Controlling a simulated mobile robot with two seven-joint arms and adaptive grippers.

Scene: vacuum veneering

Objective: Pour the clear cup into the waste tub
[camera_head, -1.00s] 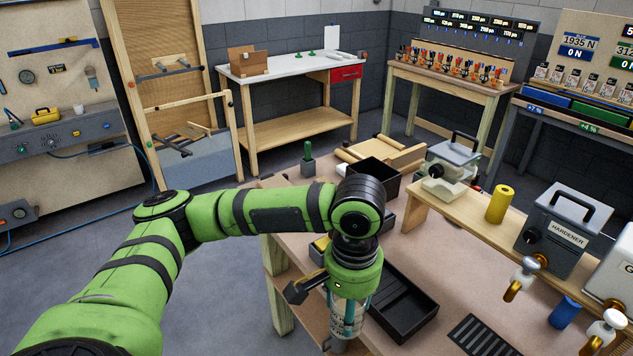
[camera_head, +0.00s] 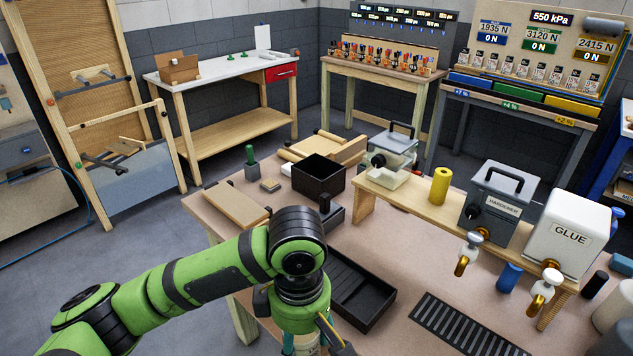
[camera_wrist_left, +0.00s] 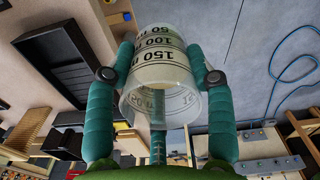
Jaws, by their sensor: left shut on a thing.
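The clear cup (camera_wrist_left: 162,75) has dark markings of 50, 100 and 150 ml. In the head view my left gripper (camera_head: 305,345) is at the bottom edge, left of a shallow black tray, and the cup is hidden or cut off. A deep black open box (camera_head: 318,187) stands farther back on the table; I cannot tell whether it is the waste tub. My right gripper is out of view.
The shallow black tray (camera_head: 388,300) and a slotted black mat (camera_head: 465,328) lie on the table. A wooden shelf carries a yellow cylinder (camera_head: 440,186), the HARDENER dispenser (camera_head: 498,205) and the GLUE dispenser (camera_head: 570,238). A blue cup (camera_head: 509,278) stands below. Bare tabletop (camera_head: 400,245) shows between.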

